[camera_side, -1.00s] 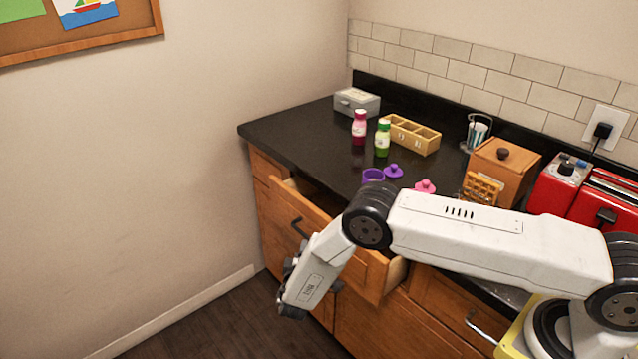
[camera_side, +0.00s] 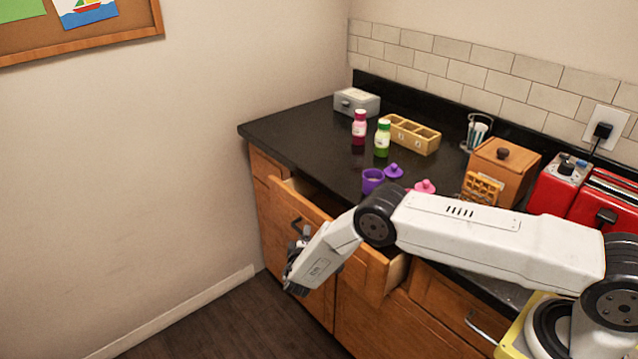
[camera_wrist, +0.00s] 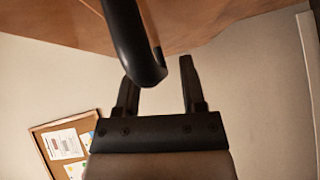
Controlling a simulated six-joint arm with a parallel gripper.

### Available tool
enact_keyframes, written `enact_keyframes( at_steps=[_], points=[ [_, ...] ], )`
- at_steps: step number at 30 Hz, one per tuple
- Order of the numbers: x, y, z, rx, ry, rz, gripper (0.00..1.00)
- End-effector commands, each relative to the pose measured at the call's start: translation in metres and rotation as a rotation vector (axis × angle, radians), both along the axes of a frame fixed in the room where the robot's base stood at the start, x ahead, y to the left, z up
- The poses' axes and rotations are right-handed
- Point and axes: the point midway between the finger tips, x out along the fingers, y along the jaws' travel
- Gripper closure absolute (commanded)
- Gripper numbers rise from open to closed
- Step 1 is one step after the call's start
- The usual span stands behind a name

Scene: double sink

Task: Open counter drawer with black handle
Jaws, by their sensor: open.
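The wooden counter drawer (camera_side: 345,240) stands pulled out from the cabinet, with its inside partly showing from above. Its black handle (camera_side: 297,226) is on the drawer front. In the wrist view the dark curved handle (camera_wrist: 132,45) looms close to the camera, overlapping the left finger. My gripper (camera_wrist: 158,85) is open, with its two dark fingers apart and nothing clamped between them. In the side view my gripper (camera_side: 302,238) is in front of the drawer, near the handle. My wrist hides part of the drawer front, and I cannot tell whether the fingers touch the handle.
The black countertop (camera_side: 300,135) holds a purple cup (camera_side: 372,180), bottles, a wooden tray (camera_side: 412,135) and a wooden box (camera_side: 503,170). A red toaster (camera_side: 605,200) stands at right. Another drawer with a metal handle (camera_side: 482,328) is below right. Floor at the left is clear.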

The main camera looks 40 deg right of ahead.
Motion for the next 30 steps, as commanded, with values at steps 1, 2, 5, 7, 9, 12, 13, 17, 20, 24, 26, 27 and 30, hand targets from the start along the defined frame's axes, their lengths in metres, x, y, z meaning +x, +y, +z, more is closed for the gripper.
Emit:
enact_keyframes(
  at_steps=[1, 2, 5, 7, 9, 12, 13, 17, 20, 24, 26, 27, 30],
  points=[
    [0.0021, -0.0024, -0.0005, 0.0, -0.001, 0.0, 0.48],
    [0.0032, -0.0033, -0.0006, -0.001, -0.001, 0.0, 0.48],
    [0.0054, -0.0055, -0.0009, -0.001, 0.0, 0.0, 0.48],
    [0.0061, -0.0061, -0.0009, -0.001, 0.001, 0.0, 0.48],
    [0.0064, -0.0062, -0.0009, -0.001, 0.0, 0.001, 0.48],
    [0.0063, -0.0061, -0.0009, -0.001, 0.0, 0.001, 0.48],
    [0.0063, -0.0061, -0.0009, -0.001, 0.0, 0.001, 0.48],
    [0.0062, -0.006, -0.0009, -0.001, 0.0, 0.001, 0.83],
    [0.0061, -0.006, -0.0009, -0.001, 0.0, 0.001, 1.0],
    [0.0061, -0.0059, -0.0008, -0.001, 0.0, 0.001, 1.0],
    [0.0061, -0.0059, -0.0007, -0.001, 0.0, 0.001, 1.0],
    [0.0061, -0.0058, -0.0007, -0.001, 0.0, 0.0, 1.0],
    [0.0061, -0.0058, -0.0006, -0.001, 0.0, 0.0, 1.0]
  ],
)
